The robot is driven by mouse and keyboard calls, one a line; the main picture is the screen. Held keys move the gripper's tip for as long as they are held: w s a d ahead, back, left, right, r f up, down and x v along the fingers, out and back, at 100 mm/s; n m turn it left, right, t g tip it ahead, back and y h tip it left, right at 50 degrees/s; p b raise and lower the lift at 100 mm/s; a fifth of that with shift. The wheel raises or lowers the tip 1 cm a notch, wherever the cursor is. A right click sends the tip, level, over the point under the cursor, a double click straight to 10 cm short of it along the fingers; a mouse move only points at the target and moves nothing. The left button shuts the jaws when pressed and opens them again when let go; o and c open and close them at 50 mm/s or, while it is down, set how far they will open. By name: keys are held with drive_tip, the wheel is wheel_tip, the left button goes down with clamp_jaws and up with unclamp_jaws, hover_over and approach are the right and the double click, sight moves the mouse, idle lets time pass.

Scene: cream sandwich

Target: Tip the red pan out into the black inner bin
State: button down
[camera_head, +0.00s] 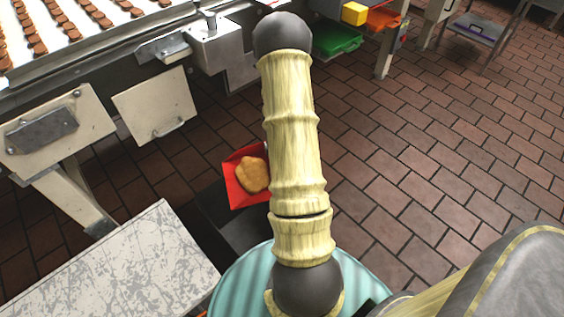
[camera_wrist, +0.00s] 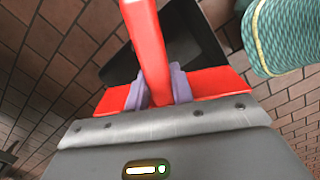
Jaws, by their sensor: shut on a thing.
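The red pan (camera_head: 238,191) shows in the head view just left of my arm, with a tan lump (camera_head: 252,175) lying in it. My arm hides the pan's right side. The black bin (camera_head: 237,218) is below the pan, partly covered by it and by my arm; I cannot tell an inner bin from an outer one. In the wrist view my gripper (camera_wrist: 158,88) has its purple fingers shut on the red pan (camera_wrist: 148,38). The black bin (camera_wrist: 195,42) appears behind it there. The lump is not visible in the wrist view.
A speckled pale table top (camera_head: 120,265) is at the lower left. A conveyor (camera_head: 85,50) with rows of brown pieces runs along the upper left. A green tray (camera_head: 336,39) and a yellow block (camera_head: 354,13) are at the top. Tiled floor to the right is clear.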

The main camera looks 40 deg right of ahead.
drive_tip(key=shift+w+a+r+g+h+b, duration=0.3)
drive_tip(key=shift+a+r+g+h+b, duration=0.3)
drive_tip(key=shift+h+b, duration=0.4)
drive_tip(key=shift+w+a+r+g+h+b, duration=0.3)
drive_tip(key=shift+a+r+h+b, duration=0.15)
drive_tip(key=shift+a+h+b, duration=0.45)
drive_tip(key=shift+w+a+r+h+b, duration=0.25)
drive_tip(key=shift+r+h+b, duration=0.15)
drive_tip(key=shift+h, duration=0.3)
drive_tip(key=shift+a+r+g+h, duration=0.2)
drive_tip(key=shift+a+g+h, duration=0.1)
drive_tip(key=shift+g, duration=0.1)
drive_tip(key=a+h, duration=0.1)
drive_tip(key=w+a+g+h+p, duration=0.1)
drive_tip(key=a+h+p, duration=0.1)
drive_tip(key=shift+w+a+r, duration=0.1)
drive_tip(key=shift+w+r, duration=0.15)
drive_tip(key=shift+w, duration=0.1)
drive_tip(key=a+g+h, duration=0.1)
drive_tip(key=w+a+h, duration=0.1)
drive_tip(key=h, duration=0.1)
drive_tip(key=shift+w+a+r+g+p, duration=0.1)
drive_tip(key=shift+a+r+g+p, duration=0.05)
drive_tip(key=shift+a+g+p, duration=0.25)
